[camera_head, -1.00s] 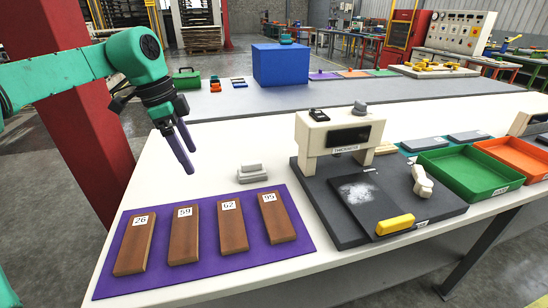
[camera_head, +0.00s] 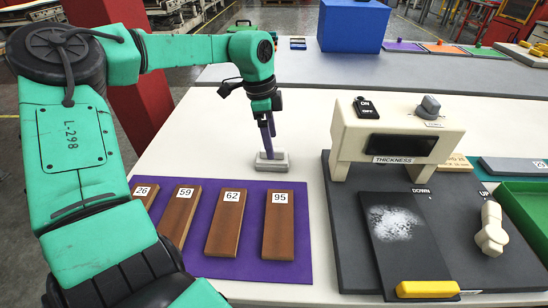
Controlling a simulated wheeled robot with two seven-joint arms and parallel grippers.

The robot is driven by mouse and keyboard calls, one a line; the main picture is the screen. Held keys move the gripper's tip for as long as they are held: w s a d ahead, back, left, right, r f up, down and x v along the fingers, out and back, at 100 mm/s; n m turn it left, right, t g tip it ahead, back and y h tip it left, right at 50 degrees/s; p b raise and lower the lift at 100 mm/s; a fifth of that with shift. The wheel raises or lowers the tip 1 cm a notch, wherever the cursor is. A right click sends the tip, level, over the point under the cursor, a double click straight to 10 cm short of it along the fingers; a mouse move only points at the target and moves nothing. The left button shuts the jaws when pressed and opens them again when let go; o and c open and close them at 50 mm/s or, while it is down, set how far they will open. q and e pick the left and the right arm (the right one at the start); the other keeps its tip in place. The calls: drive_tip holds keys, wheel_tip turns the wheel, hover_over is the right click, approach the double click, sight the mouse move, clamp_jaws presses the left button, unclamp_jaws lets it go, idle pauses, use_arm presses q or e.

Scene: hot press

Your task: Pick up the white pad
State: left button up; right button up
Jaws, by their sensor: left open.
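The white pad (camera_head: 273,166) is a small pale grey-white block lying on the white table, just behind the purple mat. My left gripper (camera_head: 269,150) points down right at the pad, its dark fingers reaching down to the pad's upper part. The fingers look nearly in line from this side, and the jaws are open. Whether they touch the pad is hard to tell. My right gripper is not in view.
Brown blocks labelled 26, 59, 62 and 95 (camera_head: 278,226) lie on the purple mat (camera_head: 255,270) in front of the pad. The beige thickness press (camera_head: 395,140) stands on a dark base to the right. A blue box (camera_head: 352,25) stands on the table behind.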

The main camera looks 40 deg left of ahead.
use_arm(q)
wheel_tip(320, 180, down, 3)
drive_tip(key=shift+d+f, duration=0.1)
drive_tip(key=shift+d, duration=0.05)
drive_tip(key=shift+w+f, duration=0.1)
drive_tip(key=shift+f, duration=0.2)
clamp_jaws()
drive_tip(key=shift+r, duration=0.1)
wheel_tip(320, 180, up, 20)
drive_tip(key=shift+p, duration=0.3)
